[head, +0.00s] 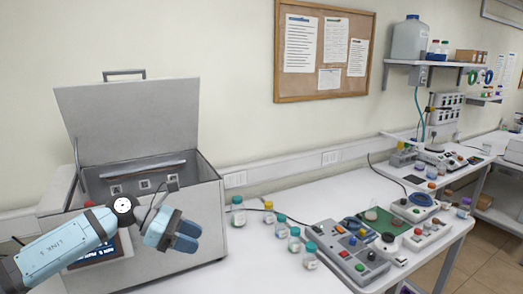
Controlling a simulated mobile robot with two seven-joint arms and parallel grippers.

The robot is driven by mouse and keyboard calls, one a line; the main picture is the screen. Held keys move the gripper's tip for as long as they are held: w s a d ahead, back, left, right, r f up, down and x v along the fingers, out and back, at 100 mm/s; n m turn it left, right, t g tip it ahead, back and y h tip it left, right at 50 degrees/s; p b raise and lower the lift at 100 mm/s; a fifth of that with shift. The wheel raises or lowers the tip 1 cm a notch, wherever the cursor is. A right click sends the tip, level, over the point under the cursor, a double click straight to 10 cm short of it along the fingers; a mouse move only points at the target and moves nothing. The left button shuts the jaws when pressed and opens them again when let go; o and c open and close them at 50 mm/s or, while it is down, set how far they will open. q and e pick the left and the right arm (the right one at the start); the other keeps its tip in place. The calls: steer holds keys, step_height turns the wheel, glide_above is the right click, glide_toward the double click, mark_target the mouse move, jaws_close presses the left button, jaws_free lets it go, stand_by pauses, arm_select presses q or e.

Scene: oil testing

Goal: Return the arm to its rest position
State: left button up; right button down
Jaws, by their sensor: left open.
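My left arm comes in from the lower left. Its light-blue gripper (184,236) is open, with nothing seen between its fingers. It is in front of the grey metal testing box (205,213), hiding part of its front face. I cannot tell whether it touches the box. The box's lid (130,118) stands raised, and the inside with a few small fittings shows. My right gripper is not in view.
Several small bottles with coloured caps (238,211) stand on the white bench (258,262) right of the box. Control panels (345,250) with coloured knobs fill the bench's right part. A shelf (425,63) and corkboard (325,85) are on the wall.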

arm_select(q)
steer(key=s+d+r+n+t+h, duration=0.2)
steer(key=s+d+n+t+h, duration=0.4)
steer(key=n+t, duration=0.7)
steer(key=s+a+f+n+t+y, duration=0.1)
steer(key=s+a+f+n+y, duration=0.2)
steer(key=n+y, duration=0.5)
steer(key=s+a+f+n+y, duration=0.1)
steer(key=a+f+n+y, duration=0.3)
steer(key=n, duration=0.7)
steer(key=s+a+f+n+t+y, duration=0.1)
steer(key=s+a+f+n+y, duration=0.3)
steer(key=n, duration=0.6)
steer(key=s+a+f+n+g+y, duration=0.15)
steer(key=s+f+n+g, duration=0.4)
steer(key=s, duration=0.55)
steer(key=s+a+f+n+g+y, duration=0.15)
steer(key=s+f+n+g, duration=0.4)
steer(key=s, duration=0.55)
steer(key=w+d+f+m+t+h, duration=0.1)
steer(key=w+d+f+t, duration=0.1)
steer(key=f, duration=0.5)
steer(key=w+d+f+m+t+h, duration=0.2)
steer(key=w+d+f+t, duration=0.1)
steer(key=f, duration=0.4)
steer(key=shift+w+d+f+t+h, duration=0.3)
steer(key=shift+t, duration=0.3)
